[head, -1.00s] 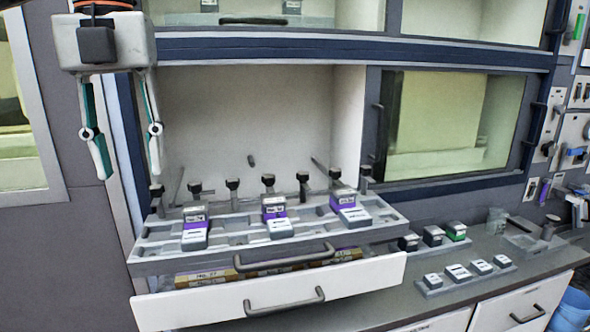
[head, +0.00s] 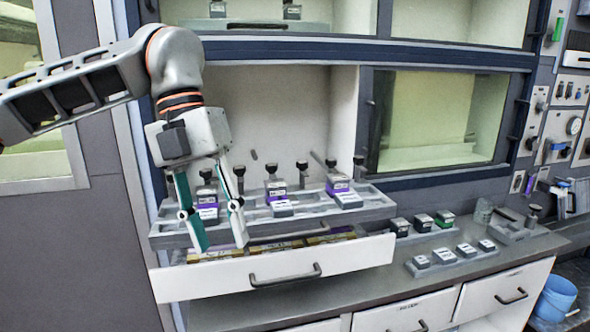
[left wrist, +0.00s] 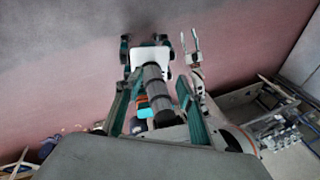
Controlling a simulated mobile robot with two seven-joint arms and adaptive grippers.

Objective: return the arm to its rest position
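My left arm comes in from the left in the head view. My left gripper (head: 222,243) hangs with its fingers pointing down, in front of the left end of the grey rack (head: 160,238) and the open drawer (head: 352,258). The fingers are apart with nothing between them. They hide part of the rack and of the drawer's left side. In the left wrist view, the two left fingers frame parts of my own body. Farther off there is a small arm with two parted prongs, which looks like my right gripper (left wrist: 190,42). The head view does not show it.
The rack holds several purple-and-white labelled blocks (head: 338,184) and black-topped posts. The open drawer juts out below it. A small tray (head: 452,262) with several blocks lies on the counter at right. A blue bucket (head: 555,298) stands at lower right.

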